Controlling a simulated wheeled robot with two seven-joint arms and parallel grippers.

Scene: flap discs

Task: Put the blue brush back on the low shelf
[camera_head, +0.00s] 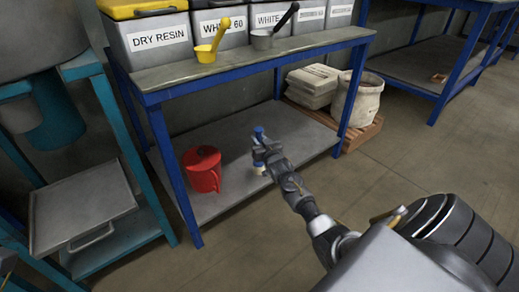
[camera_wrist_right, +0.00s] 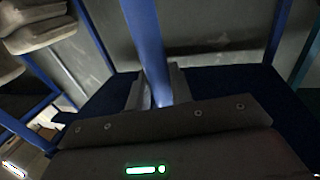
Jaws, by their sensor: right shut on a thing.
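My right gripper (camera_head: 262,150) reaches over the low shelf (camera_head: 232,198) of the blue-framed bench. It is shut on the blue brush (camera_head: 259,132). The brush's blue end sticks up above the fingers and a pale end shows below them; the fingers hide its middle. The brush looks about upright, and I cannot tell whether it touches the shelf. In the right wrist view, the blue handle (camera_wrist_right: 146,40) runs between the two fingers (camera_wrist_right: 157,90).
A red lidded jug (camera_head: 202,170) stands on the low shelf, left of the brush. Bench legs (camera_head: 352,95) bound the shelf. Labelled bins (camera_head: 152,38), a yellow scoop (camera_head: 208,52) and a dark scoop (camera_head: 264,40) are on top. The shelf behind the gripper looks clear.

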